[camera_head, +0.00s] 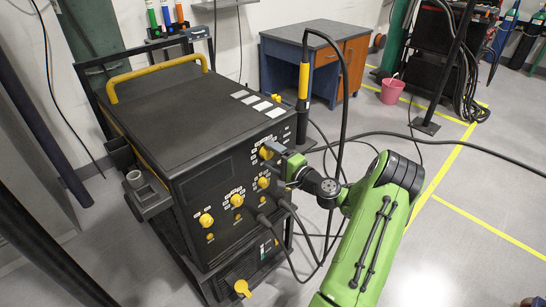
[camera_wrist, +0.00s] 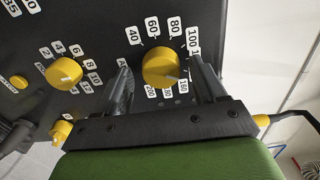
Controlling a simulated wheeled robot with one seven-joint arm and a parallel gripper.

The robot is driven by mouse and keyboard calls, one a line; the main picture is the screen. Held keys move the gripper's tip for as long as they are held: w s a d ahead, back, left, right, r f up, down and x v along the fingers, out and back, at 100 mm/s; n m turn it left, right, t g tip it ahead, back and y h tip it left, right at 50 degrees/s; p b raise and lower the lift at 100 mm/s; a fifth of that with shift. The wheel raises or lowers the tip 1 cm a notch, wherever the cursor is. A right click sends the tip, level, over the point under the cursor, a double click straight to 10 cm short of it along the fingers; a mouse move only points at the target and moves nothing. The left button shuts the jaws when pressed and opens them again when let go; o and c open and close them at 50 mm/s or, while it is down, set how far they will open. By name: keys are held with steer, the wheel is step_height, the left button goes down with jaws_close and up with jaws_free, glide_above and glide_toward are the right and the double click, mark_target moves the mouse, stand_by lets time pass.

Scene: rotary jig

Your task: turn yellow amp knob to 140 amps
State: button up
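The yellow amp knob (camera_wrist: 162,64) is in the upper middle of the wrist view, on the dark front panel of the welding machine. White labels ring it: 40, 60, 80 and 100 above, and 160, 180 and 200 partly visible below. The label for 140 is not visible, apparently behind a finger. My gripper (camera_wrist: 158,72) is open, with one finger on each side of the knob and gaps showing. I cannot clearly read the knob's pointer. In the head view the knob (camera_head: 265,153) is at the panel's upper right, partly covered by my gripper (camera_head: 276,150).
Another yellow knob (camera_wrist: 64,73) with smaller numbers is to the left in the wrist view. The welding machine (camera_head: 190,110) has more yellow knobs lower on its front. Black cables (camera_head: 292,215) plug in below my gripper. A workbench (camera_head: 310,58) stands behind.

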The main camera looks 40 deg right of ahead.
steer(key=shift+s, duration=0.1)
steer(key=s+p, duration=0.2)
steer(key=s, duration=1.3)
steer(key=shift+s+d, duration=0.2)
steer(key=shift+s, duration=0.1)
